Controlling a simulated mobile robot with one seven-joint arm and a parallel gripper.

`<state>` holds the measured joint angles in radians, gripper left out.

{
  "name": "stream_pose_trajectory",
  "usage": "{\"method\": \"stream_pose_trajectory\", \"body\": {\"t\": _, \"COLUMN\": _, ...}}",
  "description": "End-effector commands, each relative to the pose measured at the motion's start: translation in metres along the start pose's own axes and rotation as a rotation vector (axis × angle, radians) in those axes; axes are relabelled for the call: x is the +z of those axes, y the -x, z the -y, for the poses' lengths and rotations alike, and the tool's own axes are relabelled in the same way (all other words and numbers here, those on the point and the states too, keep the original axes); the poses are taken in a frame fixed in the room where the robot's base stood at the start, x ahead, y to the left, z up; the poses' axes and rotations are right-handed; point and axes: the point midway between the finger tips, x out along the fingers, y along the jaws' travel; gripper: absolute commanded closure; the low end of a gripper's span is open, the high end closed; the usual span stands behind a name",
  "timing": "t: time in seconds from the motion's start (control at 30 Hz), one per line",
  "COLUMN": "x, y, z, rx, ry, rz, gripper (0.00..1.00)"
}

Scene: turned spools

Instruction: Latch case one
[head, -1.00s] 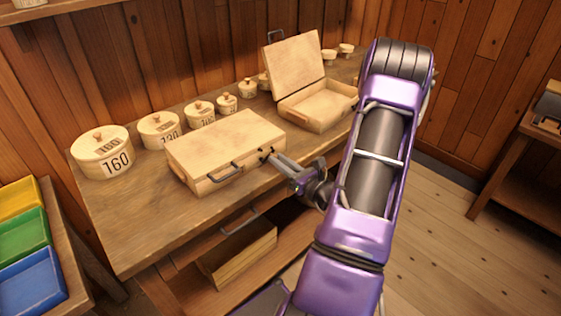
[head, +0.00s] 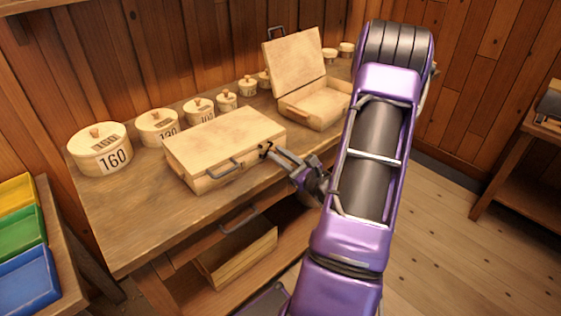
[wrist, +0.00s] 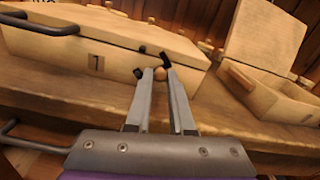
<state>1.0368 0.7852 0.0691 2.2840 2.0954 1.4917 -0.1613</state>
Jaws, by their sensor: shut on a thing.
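Case one (head: 222,140) is a pale wooden case with its lid down, on the bench. In the wrist view its front (wrist: 97,62) bears a "1" and a dark handle. My gripper (head: 267,150) is at the right part of the case's front, by the dark latch fittings. In the wrist view my gripper (wrist: 160,73) has its fingers nearly together, with a small round wooden knob (wrist: 159,74) between the tips. It is shut on this knob, which looks like part of the latch. The fingertips partly hide the latch, and I cannot tell whether it is fastened.
A second case (head: 312,108) stands open behind and to the right. Several round lidded boxes (head: 100,158) line the back of the bench. A drawer handle (head: 240,219) sticks out below the bench's front edge. Coloured bins (head: 27,275) stand at the left.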

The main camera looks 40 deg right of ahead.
Motion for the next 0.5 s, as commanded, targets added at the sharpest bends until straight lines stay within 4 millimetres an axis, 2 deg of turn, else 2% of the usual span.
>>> {"method": "stream_pose_trajectory", "body": {"t": 0.5, "x": 0.013, "y": 0.0, "z": -0.008, "rx": 0.001, "ry": 0.475, "rz": -0.001, "gripper": 1.0}}
